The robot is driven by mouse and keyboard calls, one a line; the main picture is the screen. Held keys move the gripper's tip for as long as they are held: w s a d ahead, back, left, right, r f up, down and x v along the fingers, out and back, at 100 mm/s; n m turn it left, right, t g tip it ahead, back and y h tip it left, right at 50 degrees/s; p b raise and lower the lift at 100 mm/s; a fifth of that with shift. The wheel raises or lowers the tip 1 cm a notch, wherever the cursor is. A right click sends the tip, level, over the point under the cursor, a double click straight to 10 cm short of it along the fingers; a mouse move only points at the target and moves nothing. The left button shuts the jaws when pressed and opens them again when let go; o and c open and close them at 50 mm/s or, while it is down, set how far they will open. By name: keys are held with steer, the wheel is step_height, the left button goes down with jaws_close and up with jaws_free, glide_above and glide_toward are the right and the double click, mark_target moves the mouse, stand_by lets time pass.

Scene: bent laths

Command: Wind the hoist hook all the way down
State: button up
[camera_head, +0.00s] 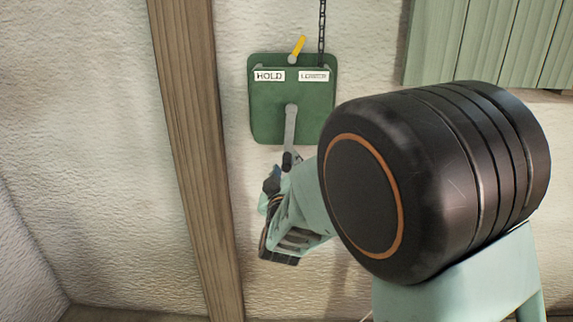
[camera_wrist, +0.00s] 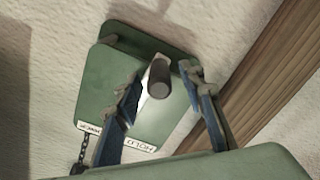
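A green hoist box (camera_head: 262,100) is fixed to the wall, with a HOLD label (camera_head: 270,76) on the left and a second, hard-to-read label (camera_head: 314,76) on the right. A yellow lever (camera_head: 298,46) on its top edge tilts up and to the right. A grey crank arm (camera_head: 290,125) hangs down from the box, with a dark handle (camera_head: 288,160) at its lower end. The handle also shows in the wrist view (camera_wrist: 159,78). My gripper (camera_head: 281,177) is open, its blue fingers (camera_wrist: 163,88) on either side of the handle with gaps showing. The hook is not in view.
A dark chain (camera_head: 322,28) runs up from the box's right side. A wooden post (camera_head: 188,120) stands on the wall left of the box. Green slatted boards (camera_head: 490,45) are at upper right. My own arm hides the wall at lower right.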

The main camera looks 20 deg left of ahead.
steer(key=v, duration=1)
steer(key=shift+s, duration=0.35)
steer(key=shift+d, duration=0.2)
